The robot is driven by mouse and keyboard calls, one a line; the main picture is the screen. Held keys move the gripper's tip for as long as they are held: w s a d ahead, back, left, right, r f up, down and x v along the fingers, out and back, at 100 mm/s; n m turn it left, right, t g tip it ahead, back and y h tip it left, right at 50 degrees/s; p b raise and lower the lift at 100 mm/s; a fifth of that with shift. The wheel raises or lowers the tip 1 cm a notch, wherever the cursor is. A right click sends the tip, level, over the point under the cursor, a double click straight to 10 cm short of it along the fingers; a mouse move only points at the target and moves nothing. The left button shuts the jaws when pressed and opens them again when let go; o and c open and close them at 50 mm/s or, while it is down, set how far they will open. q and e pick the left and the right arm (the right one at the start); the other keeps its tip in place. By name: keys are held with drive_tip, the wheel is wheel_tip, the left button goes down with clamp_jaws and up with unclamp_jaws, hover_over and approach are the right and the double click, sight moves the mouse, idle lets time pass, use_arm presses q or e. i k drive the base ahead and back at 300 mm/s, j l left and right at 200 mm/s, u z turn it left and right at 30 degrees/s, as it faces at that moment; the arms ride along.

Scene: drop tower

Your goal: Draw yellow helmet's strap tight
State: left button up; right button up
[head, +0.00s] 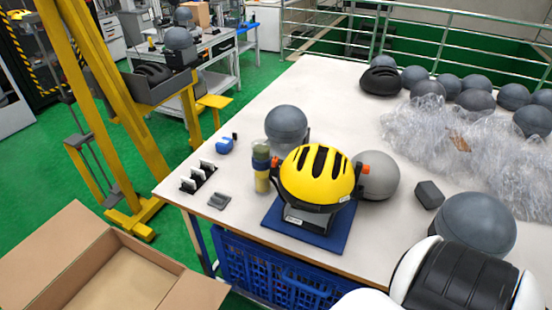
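The yellow helmet (314,185) with dark vents sits upright on a grey support above a blue mat (329,236), near the front edge of the table. A dark strap (322,208) shows below its front rim; I cannot tell how tight it is. A small orange piece (276,161) shows at the helmet's left side and another orange piece (366,168) at its right. Neither of my grippers is in view. A white and black part of my own body fills the lower right corner.
The white table (345,90) holds grey headforms (286,122), a bottle (261,165), a small rack (197,176), a dark block (429,194) and clear plastic wrap (440,125). A cardboard box (60,250) and yellow tower (125,140) stand left. A blue crate (270,270) is underneath.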

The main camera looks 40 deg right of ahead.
sight(366, 169)
drive_tip(key=z, duration=1.7)
drive_tip(key=i+l+u, duration=0.25)
drive_tip(key=l, duration=0.45)
drive_tip(key=l+u, duration=0.2)
drive_tip(key=l, duration=0.55)
